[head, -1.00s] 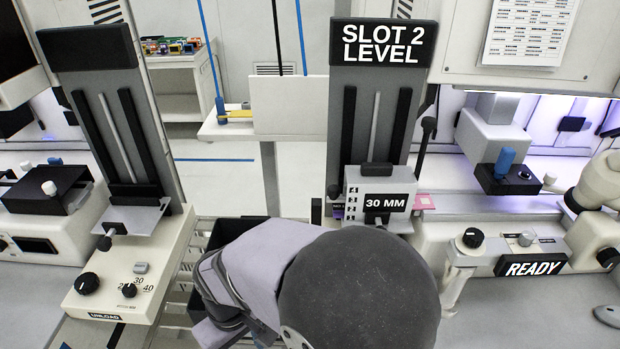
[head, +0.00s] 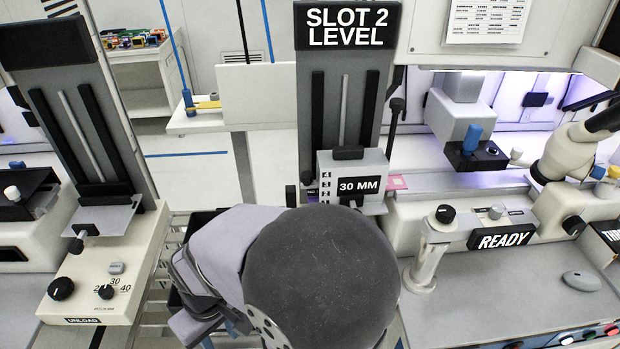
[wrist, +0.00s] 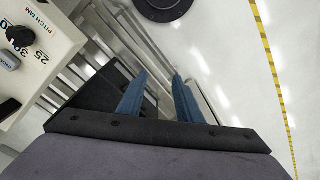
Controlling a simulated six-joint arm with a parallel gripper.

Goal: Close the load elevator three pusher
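A tall grey elevator column (head: 300,130) marked SLOT 2 LEVEL stands at the middle of the head view. It carries a pale block marked 30 MM (head: 335,182) with a dark knob below. A second elevator column (head: 125,140) stands at the left above a cream base (head: 90,275) marked UNLOAD. I cannot tell which part is the load elevator three pusher; my arm hides the area below the middle column. In the wrist view my gripper (wrist: 158,82) has its two blue fingers apart with nothing between them. It points toward pale floor and metal rails. The head view does not show it clearly.
A cream panel with knobs (wrist: 32,52) lies left of the fingers in the wrist view, and a dark bin (wrist: 98,92) sits close beside them. A bench with a READY sign (head: 502,237) is at the right.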

